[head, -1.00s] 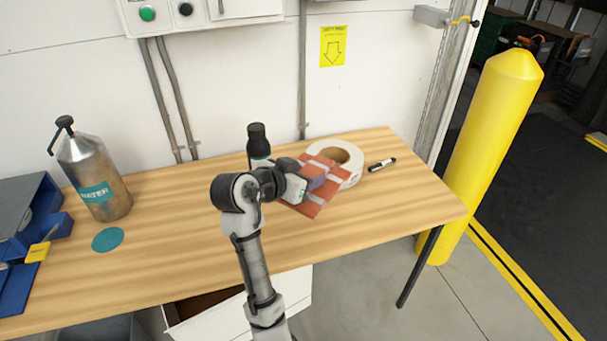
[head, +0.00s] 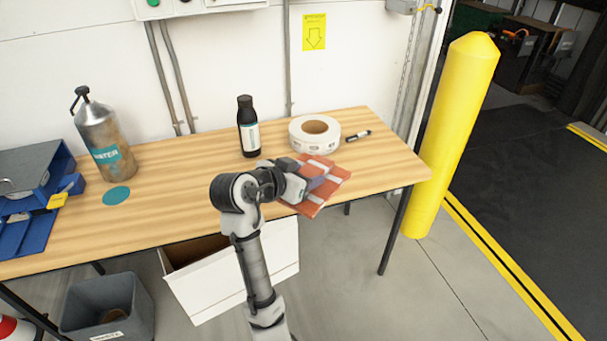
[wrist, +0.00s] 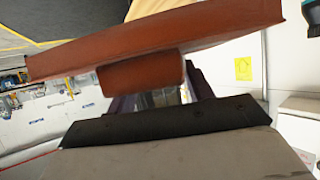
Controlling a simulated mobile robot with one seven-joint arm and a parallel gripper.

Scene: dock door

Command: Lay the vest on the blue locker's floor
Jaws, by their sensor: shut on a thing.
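The vest is a folded orange-red bundle with pale grey stripes (head: 322,180). My gripper (head: 306,186) is shut on it and holds it at the front edge of the wooden table, seemingly above the tabletop. In the wrist view the vest (wrist: 160,40) spans the top as a flat orange slab, with a fold of it between the fingers. My gripper's dark fingers also show in the wrist view (wrist: 165,97), partly hidden by the vest.
A white open drawer or box (head: 245,275) and a grey bin (head: 108,305) are below. A yellow bollard (head: 450,140) stands right.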

